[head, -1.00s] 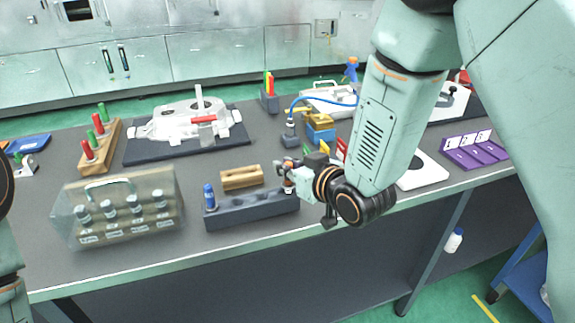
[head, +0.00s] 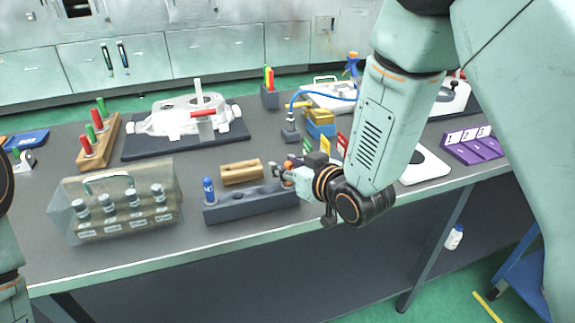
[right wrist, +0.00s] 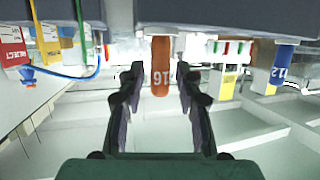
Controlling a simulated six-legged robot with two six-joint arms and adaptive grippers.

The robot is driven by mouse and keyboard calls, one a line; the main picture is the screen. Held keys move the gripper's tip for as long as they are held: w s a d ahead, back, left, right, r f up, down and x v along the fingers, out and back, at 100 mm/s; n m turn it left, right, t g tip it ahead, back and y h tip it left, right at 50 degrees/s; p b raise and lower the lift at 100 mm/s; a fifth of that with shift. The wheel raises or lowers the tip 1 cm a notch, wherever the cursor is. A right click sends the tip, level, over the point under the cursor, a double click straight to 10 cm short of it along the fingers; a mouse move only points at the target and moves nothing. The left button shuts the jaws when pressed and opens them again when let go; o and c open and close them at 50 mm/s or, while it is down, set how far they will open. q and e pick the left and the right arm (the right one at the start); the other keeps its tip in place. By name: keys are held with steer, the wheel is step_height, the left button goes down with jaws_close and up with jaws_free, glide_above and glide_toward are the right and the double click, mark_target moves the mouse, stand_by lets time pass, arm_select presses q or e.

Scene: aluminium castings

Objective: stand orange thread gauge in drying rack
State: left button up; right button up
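The drying rack (head: 250,205) is a long dark grey block near the table's front edge. A blue thread gauge (head: 208,190) stands upright at its left end; it also shows, marked 12, in the right wrist view (right wrist: 281,68). My right gripper (head: 281,170) is at the rack's right end. The right wrist view is upside down. There the orange thread gauge (right wrist: 161,68), marked 16, stands with its end in the dark rack. My right gripper (right wrist: 160,72) has one finger on each side of it, with gaps visible. My left gripper is out of view.
A wooden block (head: 241,171) lies just behind the rack. A clear case (head: 68,212) stands to the left. A wooden stand (head: 108,142) holds red and green gauges. A white casting (head: 165,121) lies on a dark mat behind. A purple tray (head: 480,154) is at right.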

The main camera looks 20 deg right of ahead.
steer(key=shift+o, duration=0.2)
steer(key=v, duration=0.7)
steer(key=shift+s, duration=0.2)
steer(key=shift+r, duration=0.15)
steer(key=shift+d, duration=0.1)
steer(key=s+d+f+m+g+h, duration=0.2)
steer(key=s+f+g, duration=0.2)
steer(key=s+f, duration=0.45)
steer(key=s+d+f+m+g+h, duration=0.15)
steer(key=s+f+g, duration=0.3)
steer(key=f, duration=0.65)
steer(key=s+f+g, duration=0.2)
steer(key=s+f, duration=0.2)
steer(key=s, duration=0.5)
steer(key=s+f+g, duration=0.3)
steer(key=s+f, duration=0.2)
steer(key=s, duration=0.5)
steer(key=shift+d+f+h, duration=0.25)
steer(key=shift+d+h, duration=0.1)
steer(key=shift+d, duration=0.1)
